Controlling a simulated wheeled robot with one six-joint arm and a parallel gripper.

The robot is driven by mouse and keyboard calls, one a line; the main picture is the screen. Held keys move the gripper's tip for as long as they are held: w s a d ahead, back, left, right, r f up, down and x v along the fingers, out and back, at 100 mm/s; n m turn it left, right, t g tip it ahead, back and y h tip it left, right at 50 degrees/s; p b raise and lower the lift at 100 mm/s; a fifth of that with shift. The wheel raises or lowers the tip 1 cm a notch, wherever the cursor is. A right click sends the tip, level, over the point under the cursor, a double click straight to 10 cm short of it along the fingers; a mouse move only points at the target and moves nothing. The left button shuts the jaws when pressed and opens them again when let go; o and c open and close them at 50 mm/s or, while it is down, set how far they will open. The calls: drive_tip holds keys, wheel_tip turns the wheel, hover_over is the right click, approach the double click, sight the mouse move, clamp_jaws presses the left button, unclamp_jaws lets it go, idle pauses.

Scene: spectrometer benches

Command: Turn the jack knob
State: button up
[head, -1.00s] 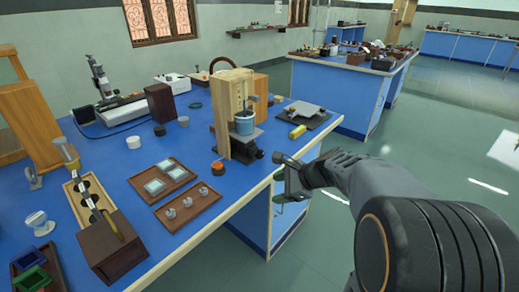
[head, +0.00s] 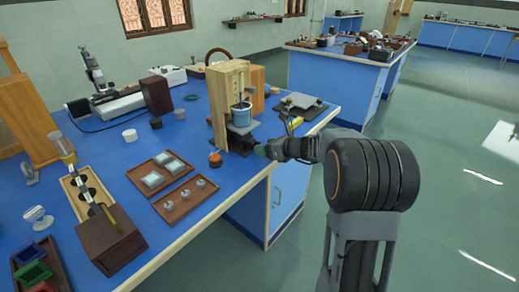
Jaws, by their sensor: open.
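The lab jack (head: 241,127) is a dark stand on the blue bench, with a grey plate on top under a blue cup (head: 241,116). It stands against a tall wooden housing. The jack knob is at its right front side, near the bench's front edge, and is mostly hidden behind my gripper. My gripper (head: 267,150) reaches in from the right, level with the knob. Its jaws are open, small and dark in the view. I cannot tell whether they touch the knob or stand around it.
Brown trays (head: 186,203) and a dark wooden box (head: 112,239) lie further left. A yellow block (head: 295,121) and a dark plate lie behind my gripper. Open floor is at the right.

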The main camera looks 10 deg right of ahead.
drive_tip(key=shift+x, duration=1.55)
drive_tip(key=c, duration=0.9)
drive_tip(key=n+b, duration=0.1)
drive_tip(key=b, duration=0.2)
drive_tip(key=shift+a+f+h, duration=0.1)
drive_tip(key=shift+f+h, duration=0.2)
drive_tip(key=shift+f, duration=0.1)
drive_tip(key=shift+n+t+b, duration=0.3)
drive_tip(key=shift+b, duration=0.5)
drive_tip(key=b, duration=0.1)
drive_tip(key=n+h+b, duration=0.1)
drive_tip(key=b, duration=0.1)
drive_tip(key=shift+r+n+t, duration=0.25)
drive_tip(key=shift+n+t, duration=0.05)
drive_tip(key=shift+r, duration=0.1)
